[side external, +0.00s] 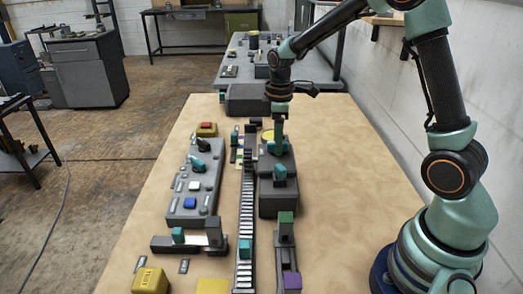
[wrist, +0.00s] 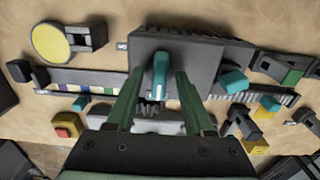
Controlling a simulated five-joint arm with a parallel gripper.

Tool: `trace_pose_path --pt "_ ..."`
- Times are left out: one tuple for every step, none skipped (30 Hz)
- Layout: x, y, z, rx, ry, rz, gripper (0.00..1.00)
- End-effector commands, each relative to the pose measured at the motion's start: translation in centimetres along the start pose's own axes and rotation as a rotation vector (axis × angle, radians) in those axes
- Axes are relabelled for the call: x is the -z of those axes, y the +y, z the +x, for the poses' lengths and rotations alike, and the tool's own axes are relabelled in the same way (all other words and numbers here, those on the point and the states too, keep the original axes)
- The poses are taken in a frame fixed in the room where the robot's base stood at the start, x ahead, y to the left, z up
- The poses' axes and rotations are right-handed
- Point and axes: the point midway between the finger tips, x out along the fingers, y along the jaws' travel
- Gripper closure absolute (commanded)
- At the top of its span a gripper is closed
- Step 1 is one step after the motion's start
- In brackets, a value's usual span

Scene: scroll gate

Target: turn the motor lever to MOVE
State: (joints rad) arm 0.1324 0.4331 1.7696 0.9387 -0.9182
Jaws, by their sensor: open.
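A dark grey box (side external: 278,203) stands right of the toothed rack in the side view; it also fills the upper middle of the wrist view (wrist: 200,45). A teal lever (wrist: 160,72) on it, apparently the motor lever, lies between my fingers. My gripper (wrist: 160,88) is open, one finger on each side of the lever, with gaps visible. In the side view my gripper (side external: 277,147) is low over the far end of the box and hides most of this lever. No MOVE marking is readable.
A second teal piece (side external: 279,172) sits at the box's near end. The long toothed rack (side external: 246,210) runs left of the box. A grey panel (side external: 190,195) with a lever and buttons stands further left. A yellow disc (wrist: 50,42) lies beyond. The table's right side is clear.

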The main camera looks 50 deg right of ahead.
Motion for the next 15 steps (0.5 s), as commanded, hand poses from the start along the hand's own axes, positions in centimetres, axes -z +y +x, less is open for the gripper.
trace_pose_path --pt "0.0 0.0 -0.02 0.0 0.0 0.0 0.59" --pt "0.0 0.0 -0.02 0.0 0.0 0.0 0.7" --pt "0.0 0.0 -0.02 0.0 0.0 0.0 0.86" --pt "0.0 0.0 -0.03 0.0 0.0 0.0 0.97" --pt "0.0 0.0 -0.03 0.0 0.0 0.0 1.0" --pt "0.0 0.0 -0.04 0.0 0.0 0.0 1.0" --pt "0.0 0.0 -0.04 0.0 0.0 0.0 1.0" --pt "0.0 0.0 -0.04 0.0 0.0 0.0 1.0" --pt "0.0 -0.01 -0.05 0.0 0.0 0.001 1.0" --pt "0.0 -0.01 -0.05 0.0 0.0 0.001 1.0" --pt "0.0 -0.01 -0.06 0.0 0.0 0.003 1.0" --pt "0.0 -0.01 -0.06 0.0 0.0 0.007 1.0" --pt "0.0 -0.01 -0.06 0.0 0.0 0.012 1.0" --pt "0.0 -0.01 -0.07 0.0 0.0 0.017 1.0" --pt "0.0 -0.01 -0.07 0.0 0.0 0.026 1.0"
